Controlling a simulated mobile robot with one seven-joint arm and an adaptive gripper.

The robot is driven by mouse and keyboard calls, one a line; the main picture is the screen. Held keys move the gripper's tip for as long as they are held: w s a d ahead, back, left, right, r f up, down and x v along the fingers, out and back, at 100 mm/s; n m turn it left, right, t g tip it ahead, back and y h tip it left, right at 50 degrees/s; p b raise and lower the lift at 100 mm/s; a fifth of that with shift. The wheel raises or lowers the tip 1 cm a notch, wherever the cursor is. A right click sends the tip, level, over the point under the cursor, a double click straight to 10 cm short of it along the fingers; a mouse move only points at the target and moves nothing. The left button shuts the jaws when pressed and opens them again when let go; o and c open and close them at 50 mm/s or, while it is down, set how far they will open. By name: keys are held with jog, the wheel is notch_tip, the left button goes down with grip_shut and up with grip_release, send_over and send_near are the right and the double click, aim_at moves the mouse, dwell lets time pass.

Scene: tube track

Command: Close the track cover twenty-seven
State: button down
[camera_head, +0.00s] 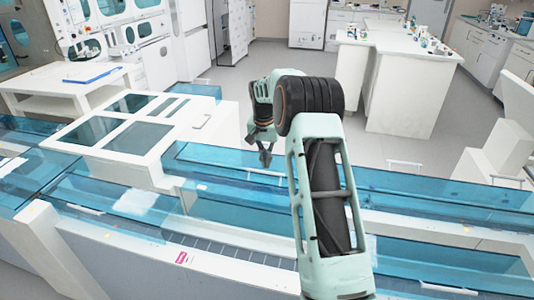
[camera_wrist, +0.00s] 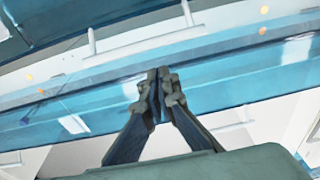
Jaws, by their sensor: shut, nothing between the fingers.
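Several clear blue track covers run across the track in the head view. One blue cover (camera_head: 225,163) lies behind and around my gripper, and another blue cover (camera_head: 110,205) lies at the left. I cannot read a number twenty-seven on any cover. My gripper (camera_head: 265,160) is shut and empty, pointing down over the track. In the wrist view its fingertips (camera_wrist: 158,76) meet in front of a long blue cover (camera_wrist: 225,72); I cannot tell whether they touch it. White bar handles show beyond the fingers, one at the left (camera_wrist: 92,41). My arm hides the middle of the track.
A white machine top with dark panels (camera_head: 130,130) stands at the left of the track. A white bench (camera_head: 400,85) with small items stands behind, across open grey floor. White blocks (camera_head: 500,145) rise at the right. A pink label (camera_head: 182,257) marks the near track edge.

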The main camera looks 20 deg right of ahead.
jog(key=shift+s+a+r, duration=0.2)
jog(key=shift+s+a, duration=0.45)
jog(key=shift+s, duration=0.35)
